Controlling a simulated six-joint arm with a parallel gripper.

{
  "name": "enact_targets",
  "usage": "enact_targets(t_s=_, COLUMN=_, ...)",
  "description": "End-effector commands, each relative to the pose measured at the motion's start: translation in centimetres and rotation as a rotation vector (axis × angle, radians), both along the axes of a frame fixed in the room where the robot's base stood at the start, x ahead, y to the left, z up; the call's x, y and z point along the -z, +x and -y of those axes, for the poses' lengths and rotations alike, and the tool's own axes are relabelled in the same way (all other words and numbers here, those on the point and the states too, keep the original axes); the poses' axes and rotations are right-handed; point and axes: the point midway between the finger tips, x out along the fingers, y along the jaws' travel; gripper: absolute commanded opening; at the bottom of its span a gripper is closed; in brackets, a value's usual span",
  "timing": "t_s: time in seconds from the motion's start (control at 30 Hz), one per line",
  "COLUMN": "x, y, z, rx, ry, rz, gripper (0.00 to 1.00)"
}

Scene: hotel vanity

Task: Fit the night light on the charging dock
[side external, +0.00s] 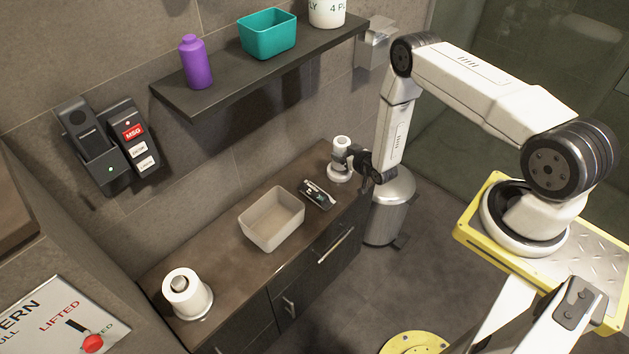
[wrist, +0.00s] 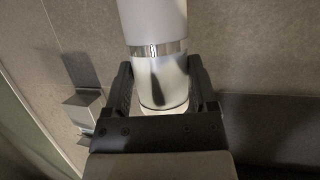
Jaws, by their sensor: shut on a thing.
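The night light (side external: 341,143) is a white cylinder at the far right end of the counter. In the wrist view, the night light (wrist: 152,25) has a silver band above a glossy lower section. My gripper (side external: 346,159) is shut on it; in the wrist view the fingers (wrist: 160,90) press both sides below the band. A pale round base (side external: 339,174), apparently the charging dock, shows directly under the night light on the counter. The fingers partly cover the join, so I cannot tell whether the light is seated or just above it.
A beige bin (side external: 272,219) and a small dark tray (side external: 317,194) stand left of the gripper. A white roll-like cylinder (side external: 187,294) stands at the near end. The shelf (side external: 250,70) overhangs behind, with a purple bottle (side external: 195,63) and teal bin (side external: 268,35).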

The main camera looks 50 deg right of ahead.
Motion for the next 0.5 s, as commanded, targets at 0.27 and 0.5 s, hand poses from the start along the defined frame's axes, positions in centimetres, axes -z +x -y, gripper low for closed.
enact_targets(t_s=0.27, x=1.2, y=0.0, z=0.0, rx=0.0, ry=0.0, rz=0.002, gripper=0.0)
enact_targets(t_s=0.5, x=2.1, y=0.1, z=0.0, rx=0.0, ry=0.0, rz=0.002, gripper=0.0)
